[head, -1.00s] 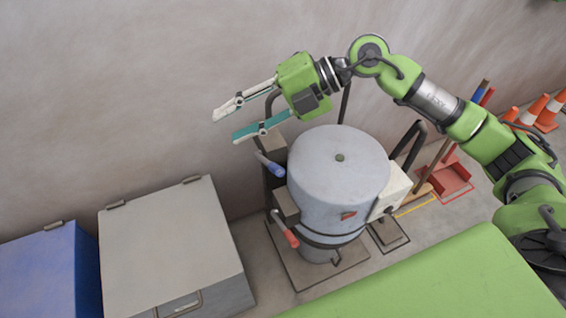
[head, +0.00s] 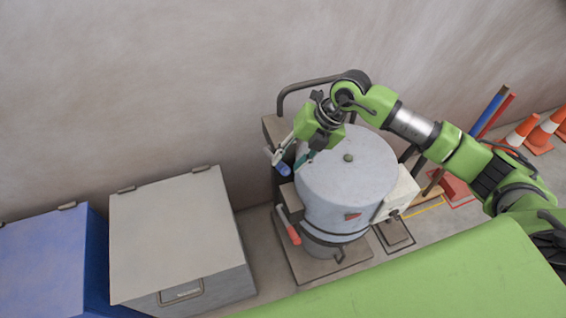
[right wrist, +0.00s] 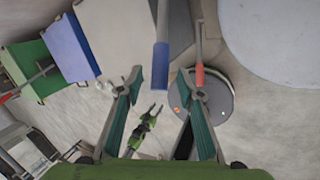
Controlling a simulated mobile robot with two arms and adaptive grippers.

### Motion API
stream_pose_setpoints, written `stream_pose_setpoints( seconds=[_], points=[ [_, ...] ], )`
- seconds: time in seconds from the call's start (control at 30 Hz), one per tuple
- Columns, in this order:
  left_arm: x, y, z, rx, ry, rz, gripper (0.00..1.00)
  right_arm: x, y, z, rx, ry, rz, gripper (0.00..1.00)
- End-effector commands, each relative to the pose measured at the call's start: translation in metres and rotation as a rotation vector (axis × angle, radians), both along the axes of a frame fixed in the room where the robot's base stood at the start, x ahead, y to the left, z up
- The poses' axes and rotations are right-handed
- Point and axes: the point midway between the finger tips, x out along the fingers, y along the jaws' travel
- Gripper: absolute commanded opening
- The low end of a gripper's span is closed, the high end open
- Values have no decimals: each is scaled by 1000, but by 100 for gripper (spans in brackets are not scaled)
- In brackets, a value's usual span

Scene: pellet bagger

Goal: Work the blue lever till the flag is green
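The blue lever (head: 284,170) sticks out at the left of the pale grey drum (head: 340,180). My right gripper (head: 289,158) is at this lever. In the right wrist view the blue grip (right wrist: 161,70) lies between the lines of the two open fingers (right wrist: 162,92), its end near their tips. The fingers are apart and not closed on it; contact cannot be told. A small red patch (head: 352,216) shows on the drum's front; whether it is the flag is unclear. My left gripper seems to show small in the right wrist view (right wrist: 153,113); its opening is unclear.
A red-handled lever (head: 293,235) sits lower on the drum's left. A dark bent rail (head: 310,84) rises behind. A grey bin (head: 180,230) and a blue bin (head: 45,260) stand to the left. Cones (head: 540,135) and poles (head: 492,110) are at right.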

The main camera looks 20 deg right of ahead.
Motion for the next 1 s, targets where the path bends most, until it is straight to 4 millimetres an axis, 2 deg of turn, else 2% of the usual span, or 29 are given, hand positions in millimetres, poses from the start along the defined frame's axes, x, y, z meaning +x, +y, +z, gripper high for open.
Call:
stream_pose_setpoints(
  seconds=[0.1, 0.3, 0.6, 0.63, 0.7, 0.77, 1.0],
  points=[
    [0, 0, 8, 0, 0, 0, 34, 2, 9, -16, 1, 3, 1, 34],
    [0, 0, 11, 0, 1, 0, 34, 5, 16, -33, 0, 1, 0, 34],
    [0, 0, 10, 0, 0, 0, 34, 6, 17, -36, 0, -1, 2, 34],
    [0, 0, 10, 0, 0, 0, 34, 6, 17, -36, 0, -1, 2, 32],
    [0, 0, 10, 0, 0, 0, 34, 6, 17, -35, 0, 0, 1, 14],
    [0, 0, 10, 0, 0, 0, 34, 6, 17, -35, 0, 0, 1, 0],
    [0, -1, 11, -1, 0, 0, 34, 7, 17, -33, 0, 4, 1, 0]
  ],
)
